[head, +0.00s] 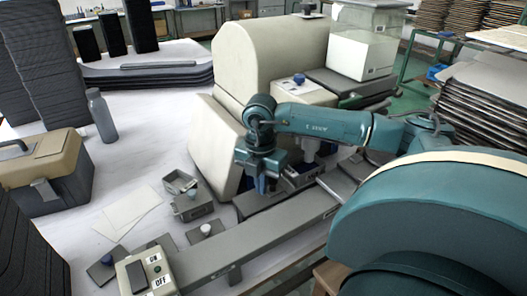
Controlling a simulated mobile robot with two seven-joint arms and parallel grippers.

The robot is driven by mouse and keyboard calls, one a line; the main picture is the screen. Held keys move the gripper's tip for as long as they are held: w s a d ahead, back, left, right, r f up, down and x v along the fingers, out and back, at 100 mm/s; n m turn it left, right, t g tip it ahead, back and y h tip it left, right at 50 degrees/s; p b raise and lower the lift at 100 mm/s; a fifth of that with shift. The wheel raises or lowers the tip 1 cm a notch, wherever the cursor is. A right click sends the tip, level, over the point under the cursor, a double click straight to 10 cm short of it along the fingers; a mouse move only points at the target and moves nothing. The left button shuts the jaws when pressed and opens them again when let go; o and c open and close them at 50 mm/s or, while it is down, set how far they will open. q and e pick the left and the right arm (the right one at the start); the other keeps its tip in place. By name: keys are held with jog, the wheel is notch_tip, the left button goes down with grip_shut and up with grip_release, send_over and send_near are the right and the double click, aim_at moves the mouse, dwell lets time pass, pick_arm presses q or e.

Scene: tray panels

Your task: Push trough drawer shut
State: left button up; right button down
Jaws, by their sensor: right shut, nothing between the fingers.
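A grey, long shallow part that looks like the trough drawer (247,205) lies at the front foot of a big cream machine (284,55). My right gripper (262,186) points down just over this part, its dark blue fingers shut with nothing between them. I cannot tell whether the fingers touch it. The arm and gripper hide much of the drawer, so how far it stands open is unclear. My left gripper is not in view.
A grey rail with an ON/OFF switch box (143,274) runs along the front. Small grey boxes (191,207) and paper sheets (128,212) lie left of the gripper. A toolbox (45,170) and bottle (101,116) stand farther left. Stacked panels (490,105) are at right.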

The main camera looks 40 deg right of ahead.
jog(key=shift+w+a, duration=0.1)
jog(key=shift+a, duration=0.3)
notch_tip(320, 180, up, 7)
jog(key=p, duration=0.5)
dwell(0.4)
